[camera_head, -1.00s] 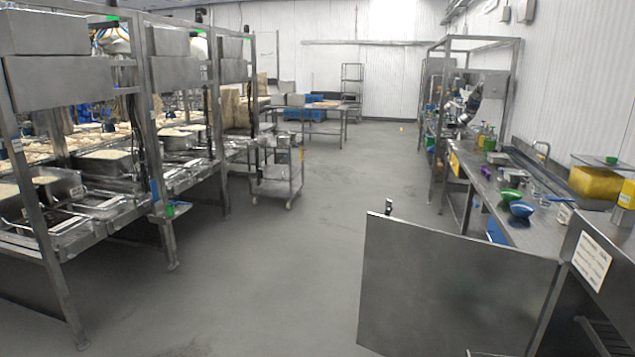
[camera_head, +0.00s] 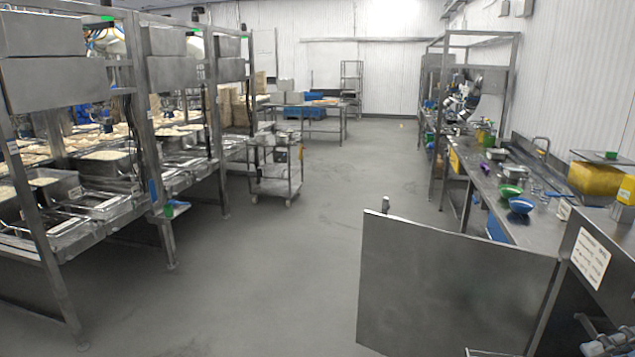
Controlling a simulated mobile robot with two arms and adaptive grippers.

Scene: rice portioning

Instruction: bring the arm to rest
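Neither of my grippers can be made out in the head view. A small grey, rounded shape (camera_head: 605,338) shows at the bottom right edge, cut off by the frame. I cannot tell whether it is part of my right arm. No arm comes in from the left.
A steel panel (camera_head: 455,285) stands close in front at right. Behind it, a steel bench (camera_head: 530,230) holds a green bowl (camera_head: 509,191) and a blue bowl (camera_head: 521,206). Steel racks (camera_head: 60,85) with trays line the left. A cart (camera_head: 275,180) stands mid-left. The central floor is clear.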

